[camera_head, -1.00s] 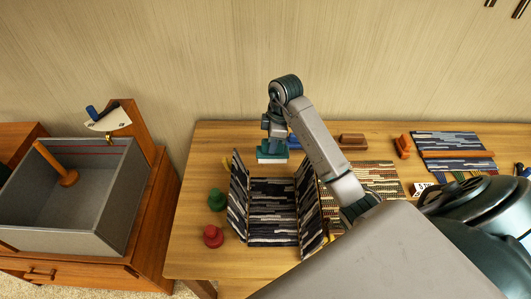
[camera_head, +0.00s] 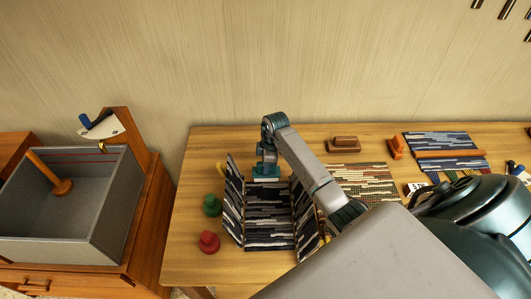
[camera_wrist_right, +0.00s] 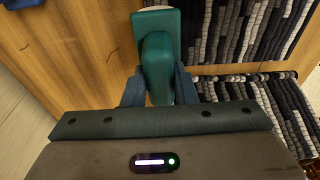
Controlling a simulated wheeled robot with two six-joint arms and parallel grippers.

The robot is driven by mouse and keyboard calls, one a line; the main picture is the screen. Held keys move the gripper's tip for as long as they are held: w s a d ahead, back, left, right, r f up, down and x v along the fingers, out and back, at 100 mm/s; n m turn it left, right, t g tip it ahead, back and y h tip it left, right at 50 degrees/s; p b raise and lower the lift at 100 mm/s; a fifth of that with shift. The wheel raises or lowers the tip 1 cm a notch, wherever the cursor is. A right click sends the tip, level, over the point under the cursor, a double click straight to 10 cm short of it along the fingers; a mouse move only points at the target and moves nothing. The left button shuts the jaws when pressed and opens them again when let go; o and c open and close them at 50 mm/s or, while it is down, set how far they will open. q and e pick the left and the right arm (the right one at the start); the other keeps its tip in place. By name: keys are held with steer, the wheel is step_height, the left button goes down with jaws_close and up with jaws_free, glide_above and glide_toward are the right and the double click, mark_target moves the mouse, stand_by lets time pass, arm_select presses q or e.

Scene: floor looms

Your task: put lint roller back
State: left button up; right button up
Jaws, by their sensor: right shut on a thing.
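My right gripper (camera_head: 267,160) is shut on a teal-handled tool (camera_head: 265,174) at the back end of the open striped box (camera_head: 268,200). In the right wrist view the gripper's blue fingers (camera_wrist_right: 160,88) close on the tool's rounded teal handle (camera_wrist_right: 158,55); a pale edge shows at its far end. I cannot tell for sure that this tool is the lint roller. The striped woven walls (camera_wrist_right: 245,30) lie close beside it to the right. My left gripper is not in view.
A green peg (camera_head: 212,205) and a red peg (camera_head: 209,242) stand left of the striped box. Brown blocks (camera_head: 343,144) and woven mats (camera_head: 365,180) lie to the right. The table's back left is clear.

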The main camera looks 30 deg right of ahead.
steer(key=shift+w+d+f+b, duration=0.8)
steer(key=shift+w+d+b, duration=0.25)
steer(key=shift+w+b, duration=0.8)
steer(key=shift+w+d+f+b, duration=0.9)
steer(key=shift+w+b, duration=0.6)
steer(key=shift+b, duration=0.7)
steer(key=shift+w+d+f+b, duration=0.7)
steer(key=shift+w+d+b, duration=0.45)
steer(key=shift+w+b, duration=0.7)
steer(key=shift+s+f, duration=0.1)
steer(key=shift+s, duration=0.15)
steer(key=o, duration=1)
steer(key=shift+c, duration=0.2)
